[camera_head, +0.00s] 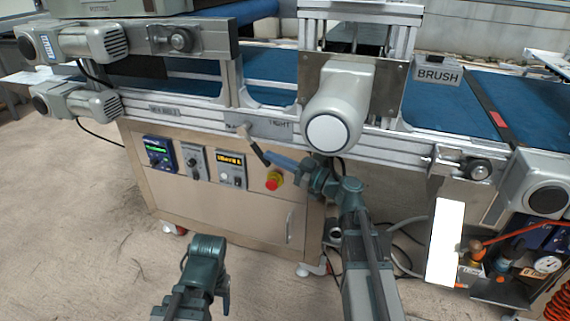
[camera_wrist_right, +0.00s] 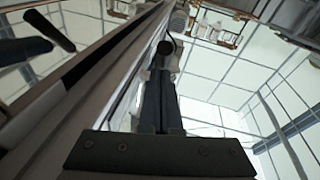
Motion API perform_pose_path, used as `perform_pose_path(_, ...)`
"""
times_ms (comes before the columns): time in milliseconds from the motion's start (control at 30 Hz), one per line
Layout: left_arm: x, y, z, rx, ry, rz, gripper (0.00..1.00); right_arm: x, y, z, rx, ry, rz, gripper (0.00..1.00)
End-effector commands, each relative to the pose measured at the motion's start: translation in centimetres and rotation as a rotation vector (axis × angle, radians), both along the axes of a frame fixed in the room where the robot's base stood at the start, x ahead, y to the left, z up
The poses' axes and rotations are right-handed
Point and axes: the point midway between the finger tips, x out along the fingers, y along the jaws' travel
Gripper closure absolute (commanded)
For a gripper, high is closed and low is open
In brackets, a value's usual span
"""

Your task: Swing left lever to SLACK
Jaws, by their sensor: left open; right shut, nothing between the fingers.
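The left lever (camera_head: 258,150) is on the front rail below the belt, with a pale upper end and a dark grip slanting down to the right. A worn label at its left is hard to read; a TIGHT label (camera_head: 279,125) is on its right. My right gripper (camera_head: 275,158) reaches in from the right with its fingertips close by the dark grip; I cannot tell if they touch. In the right wrist view its fingers (camera_wrist_right: 160,100) are together and hold nothing. My left gripper (camera_head: 208,262) is low at the front, apart from the machine; its fingers are hard to make out.
A grey motor housing (camera_head: 332,110) juts out just above and right of my right gripper. A red stop button (camera_head: 274,180) and control boxes (camera_head: 194,161) are on the cabinet below the lever. A white panel (camera_head: 444,243) stands at right. The floor at left is clear.

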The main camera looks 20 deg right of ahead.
Motion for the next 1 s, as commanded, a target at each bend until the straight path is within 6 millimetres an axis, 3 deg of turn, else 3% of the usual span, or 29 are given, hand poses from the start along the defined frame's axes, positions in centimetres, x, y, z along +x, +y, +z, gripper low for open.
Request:
perform_pose_path(33,0.0,0.0,-1.0,0.0,0.0,0.001,0.36,-0.1,0.7,-0.7,0.01,-0.006,0.003,1.0)
perform_pose_path(600,0.0,0.0,-3.8,0.0,-0.002,0.006,0.36,1.6,3.5,-3.2,0.023,-0.013,0.001,1.0)
perform_pose_path(1000,0.0,0.0,-4.7,-0.001,-0.002,0.005,0.36,2.8,5.3,-4.1,0.024,-0.013,0.0,1.0)
